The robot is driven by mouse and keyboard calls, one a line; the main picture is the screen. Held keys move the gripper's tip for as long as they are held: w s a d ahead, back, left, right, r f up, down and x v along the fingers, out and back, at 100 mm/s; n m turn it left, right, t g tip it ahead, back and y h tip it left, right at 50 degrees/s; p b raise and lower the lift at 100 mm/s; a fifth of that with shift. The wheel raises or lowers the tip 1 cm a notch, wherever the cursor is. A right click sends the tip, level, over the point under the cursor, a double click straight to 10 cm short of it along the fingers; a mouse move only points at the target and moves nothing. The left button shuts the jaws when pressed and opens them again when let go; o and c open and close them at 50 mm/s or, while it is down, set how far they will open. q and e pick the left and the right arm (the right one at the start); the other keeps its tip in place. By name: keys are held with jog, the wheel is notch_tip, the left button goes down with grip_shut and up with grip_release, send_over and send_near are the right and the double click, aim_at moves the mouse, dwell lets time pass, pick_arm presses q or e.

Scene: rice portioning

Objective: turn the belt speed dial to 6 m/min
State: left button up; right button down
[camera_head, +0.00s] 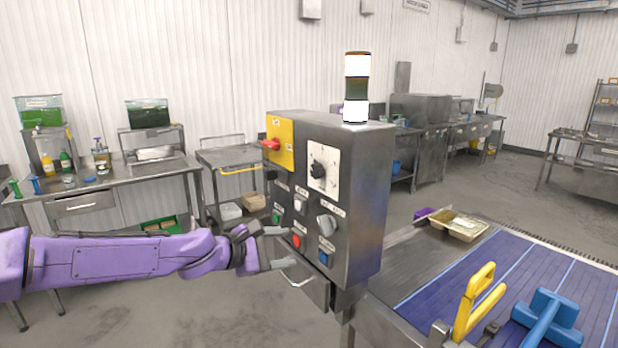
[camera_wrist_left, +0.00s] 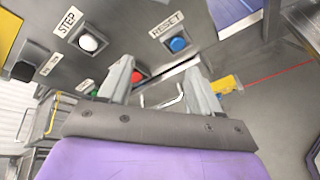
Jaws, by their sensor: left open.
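A grey control box (camera_head: 358,215) stands in the middle of the head view. A black dial (camera_head: 317,169) sits on a white scale plate at the upper part of its front; its setting is too small to read. My left gripper (camera_head: 284,248) is open and empty in front of the lower panel, below the dial. In the left wrist view its fingers (camera_wrist_left: 160,75) stand apart near a red button (camera_wrist_left: 138,76), with a white STEP button (camera_wrist_left: 88,42) and a blue RESET button (camera_wrist_left: 178,44) nearby. The dial is not clearly seen there.
A red switch on a yellow plate (camera_head: 279,144) and a signal tower (camera_head: 356,88) are on the box. A blue belt (camera_head: 510,268) runs at right, with a food tray (camera_head: 459,226), yellow handle (camera_head: 478,300) and blue tool (camera_head: 548,318). Counters line the wall.

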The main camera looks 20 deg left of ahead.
aim_at(314, 170)
pick_arm(q)
notch_tip(314, 170, up, 16)
jog(key=a+t+h+p, duration=0.1)
jog(key=a+t+h, duration=0.1)
jog(key=h, duration=0.1)
jog(key=x, duration=1)
jog(key=shift+s+d+r+p, duration=0.15)
jog(key=shift+s+d+p, duration=0.05)
jog(key=shift+d+p, duration=0.15)
jog(key=shift+a, duration=0.1)
pick_arm(e)
notch_tip(314, 170, up, 3)
jog(key=shift+f, duration=0.2)
pick_arm(q)
jog(key=c, duration=1)
